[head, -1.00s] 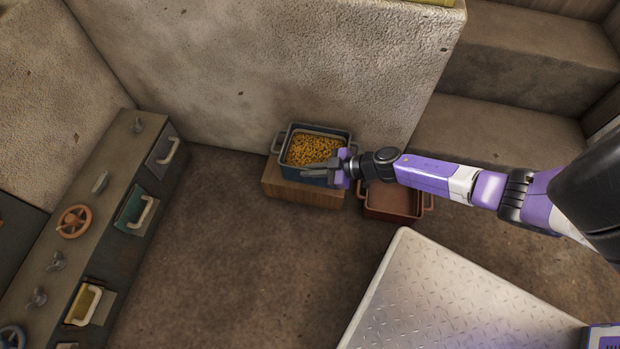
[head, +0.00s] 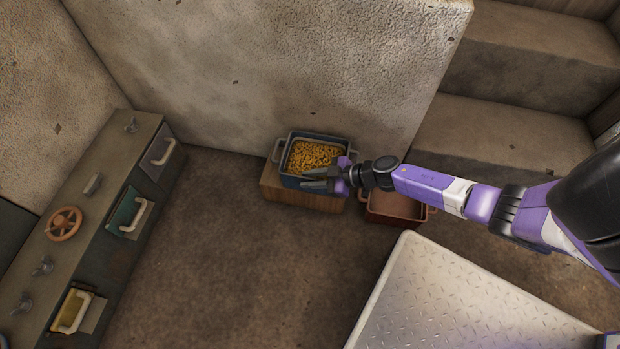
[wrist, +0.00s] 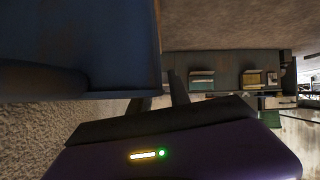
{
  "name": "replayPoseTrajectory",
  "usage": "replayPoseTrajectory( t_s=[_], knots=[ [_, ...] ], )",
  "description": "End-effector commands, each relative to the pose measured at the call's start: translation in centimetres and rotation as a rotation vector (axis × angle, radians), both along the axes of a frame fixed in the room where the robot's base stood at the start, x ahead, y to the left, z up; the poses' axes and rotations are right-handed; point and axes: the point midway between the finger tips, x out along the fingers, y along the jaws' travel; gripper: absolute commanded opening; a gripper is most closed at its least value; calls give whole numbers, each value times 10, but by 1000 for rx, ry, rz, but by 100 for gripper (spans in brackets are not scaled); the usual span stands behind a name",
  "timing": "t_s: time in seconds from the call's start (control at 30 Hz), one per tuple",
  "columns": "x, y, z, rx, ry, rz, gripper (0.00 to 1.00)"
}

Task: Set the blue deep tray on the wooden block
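The blue deep tray (head: 342,143), filled with yellow-orange ring-like pieces, rests upright on the wooden block (head: 290,196) against the pale wall in the head view. My gripper (head: 311,179) is at the tray's near right side, its two fingers pointing left along the near wall. The fingers look apart, with a gap between them and nothing visibly held. In the wrist view the dark blue tray wall (wrist: 90,45) fills the upper left, beside the fingers (wrist: 160,103). Whether a finger still touches the tray cannot be told. My gripper hides part of the block's right side.
A reddish-brown tray (head: 398,207) sits on the floor right of the block. A pale metal-plate surface (head: 450,300) is at the front right. Stone steps (head: 505,145) rise at right. The middle floor is clear.

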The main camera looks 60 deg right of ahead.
Motion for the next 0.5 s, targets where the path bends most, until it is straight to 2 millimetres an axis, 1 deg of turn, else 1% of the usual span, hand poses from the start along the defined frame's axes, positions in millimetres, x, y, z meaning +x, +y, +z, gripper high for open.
replayPoseTrajectory(
  t_s=[0.37,0.5],
  knots=[
    [-1,-1,3,0,0,-1,27],
    [-13,-6,12,-1,1,-3,27]
  ],
)
